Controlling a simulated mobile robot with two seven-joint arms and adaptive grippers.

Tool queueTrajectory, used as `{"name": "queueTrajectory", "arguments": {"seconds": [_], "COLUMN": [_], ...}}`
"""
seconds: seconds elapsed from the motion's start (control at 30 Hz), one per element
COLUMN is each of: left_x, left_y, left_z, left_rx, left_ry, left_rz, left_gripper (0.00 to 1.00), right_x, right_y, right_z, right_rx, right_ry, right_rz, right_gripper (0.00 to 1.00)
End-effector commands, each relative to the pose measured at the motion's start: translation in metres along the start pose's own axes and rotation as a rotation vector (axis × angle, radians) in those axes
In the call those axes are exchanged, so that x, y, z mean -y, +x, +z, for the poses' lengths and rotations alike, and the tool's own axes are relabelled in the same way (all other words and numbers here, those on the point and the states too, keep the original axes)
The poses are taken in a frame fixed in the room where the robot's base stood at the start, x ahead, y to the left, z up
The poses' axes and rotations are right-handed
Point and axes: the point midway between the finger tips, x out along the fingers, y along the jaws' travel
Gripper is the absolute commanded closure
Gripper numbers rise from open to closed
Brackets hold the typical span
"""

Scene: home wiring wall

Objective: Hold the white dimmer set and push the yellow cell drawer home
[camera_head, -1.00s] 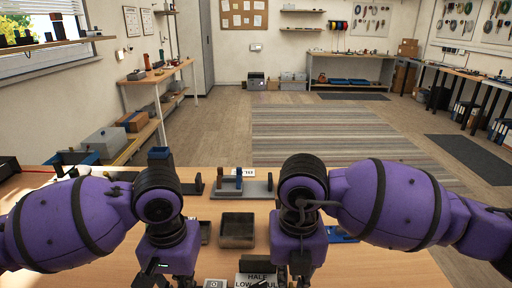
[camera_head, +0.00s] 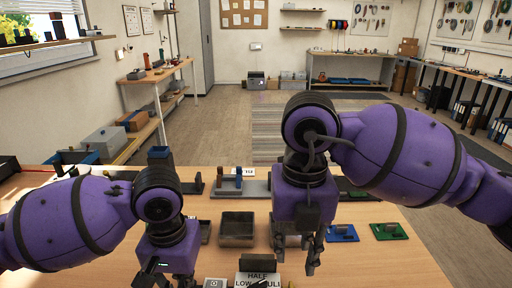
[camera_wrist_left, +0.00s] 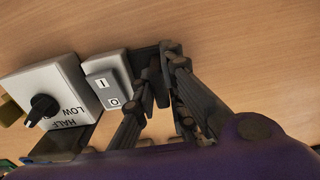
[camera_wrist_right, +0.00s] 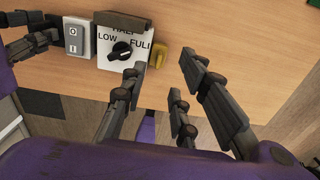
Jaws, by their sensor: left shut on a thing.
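The white dimmer set (camera_wrist_right: 119,58) has a black knob marked LOW, HALF and FULL; it also shows in the left wrist view (camera_wrist_left: 65,82) and at the bottom of the head view (camera_head: 258,281). A grey-white rocker switch block (camera_wrist_left: 107,82) sits beside it. The yellow cell drawer (camera_wrist_right: 158,57) sticks out from the dimmer's opposite side. My left gripper (camera_wrist_left: 160,65) is shut on the dark end piece beside the switch block; its exact contact is partly hidden. My right gripper (camera_wrist_right: 163,65) is open and empty, its fingers apart near the yellow drawer; the height gap is unclear.
On the wooden table (camera_head: 360,265), a dark tray (camera_head: 237,230) stands behind the dimmer set. A blue plate (camera_head: 342,233) and a green plate (camera_head: 389,231) lie to the right. A grey rack (camera_head: 257,187) stands farther back. The right front table area is clear.

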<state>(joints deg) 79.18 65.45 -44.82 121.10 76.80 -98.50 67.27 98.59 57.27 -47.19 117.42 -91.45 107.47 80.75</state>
Motion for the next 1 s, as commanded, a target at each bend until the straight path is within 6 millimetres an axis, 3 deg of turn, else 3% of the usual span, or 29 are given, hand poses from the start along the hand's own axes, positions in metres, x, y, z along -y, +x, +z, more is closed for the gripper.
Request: {"name": "queueTrajectory", "arguments": {"seconds": [0.2,0.5,0.53,0.7,1.0], "left_x": [0.0,0.0,0.0,0.0,0.0], "left_y": [0.0,0.0,0.0,0.0,-0.002], "left_z": [0.0,0.0,0.0,0.0,0.0], "left_rx": [0.0,0.0,0.0,0.0,-0.001], "left_ry": [0.0,0.0,0.0,0.0,0.0], "left_rz": [-0.001,-0.001,-0.001,-0.001,-0.001], "left_gripper": [1.0,1.0,0.86,0.67,0.67], "right_x": [0.0,0.0,0.0,0.0,0.0], "right_y": [-0.023,-0.026,-0.026,-0.026,-0.026], "right_z": [0.0,0.0,0.0,0.0,0.0], "right_rx": [0.0,-0.001,-0.001,-0.001,-0.001], "right_ry": [0.0,0.0,0.0,0.0,0.0], "right_rz": [0.001,0.0,0.0,0.0,0.0], "right_gripper": [0.72,0.72,0.72,0.72,0.72]}}
